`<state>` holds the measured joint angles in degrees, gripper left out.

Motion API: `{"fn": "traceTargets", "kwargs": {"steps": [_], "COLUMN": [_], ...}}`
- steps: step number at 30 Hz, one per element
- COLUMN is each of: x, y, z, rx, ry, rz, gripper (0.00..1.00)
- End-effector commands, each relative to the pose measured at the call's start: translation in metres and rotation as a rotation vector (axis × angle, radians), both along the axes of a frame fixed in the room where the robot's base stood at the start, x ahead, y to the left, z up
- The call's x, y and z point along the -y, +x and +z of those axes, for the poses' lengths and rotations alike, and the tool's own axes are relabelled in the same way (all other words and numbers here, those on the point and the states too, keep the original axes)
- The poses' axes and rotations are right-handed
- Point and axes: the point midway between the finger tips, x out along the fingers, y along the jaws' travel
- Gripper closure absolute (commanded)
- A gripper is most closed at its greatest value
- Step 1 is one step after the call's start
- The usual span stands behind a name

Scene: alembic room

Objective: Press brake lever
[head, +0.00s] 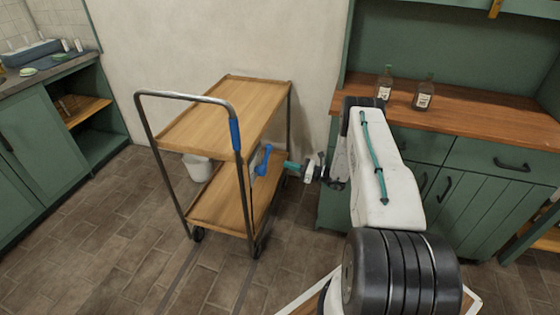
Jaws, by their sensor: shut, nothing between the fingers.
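A two-shelf wooden trolley (222,112) with a grey metal push handle stands left of centre against the wall. A blue lever (263,160) sits on the trolley's near right side, tilted, with its wider end low. I take it to be the brake lever. A blue sleeve (235,134) covers part of the handle post just left of it. My gripper (288,165) is shut and empty, with teal fingers pointing left towards the blue lever. Its tips are very close to the lever; I cannot tell whether they touch. My arm comes in from the right.
A white bin (197,167) stands partly hidden behind the trolley. A green cabinet with a wooden top (476,112) holds two bottles (423,92) at the right. Another green counter (37,150) is at the left. The tiled floor (125,235) at the front left is clear.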

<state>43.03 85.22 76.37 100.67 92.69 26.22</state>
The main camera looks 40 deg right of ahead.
Motion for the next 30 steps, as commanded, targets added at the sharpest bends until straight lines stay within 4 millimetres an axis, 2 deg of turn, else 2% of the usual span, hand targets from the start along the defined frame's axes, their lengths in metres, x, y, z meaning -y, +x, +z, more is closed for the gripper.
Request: {"fn": "traceTargets", "kwargs": {"steps": [3, 9, 30], "x": [0.016, 0.027, 0.026], "y": [-0.018, -0.032, -0.033], "z": [-0.002, -0.004, -0.007], "rx": [-0.001, -0.001, 0.006], "ry": [0.0, 0.0, -0.027], "rz": [-0.004, -0.003, 0.0], "gripper": [1.0, 1.0, 1.0]}}
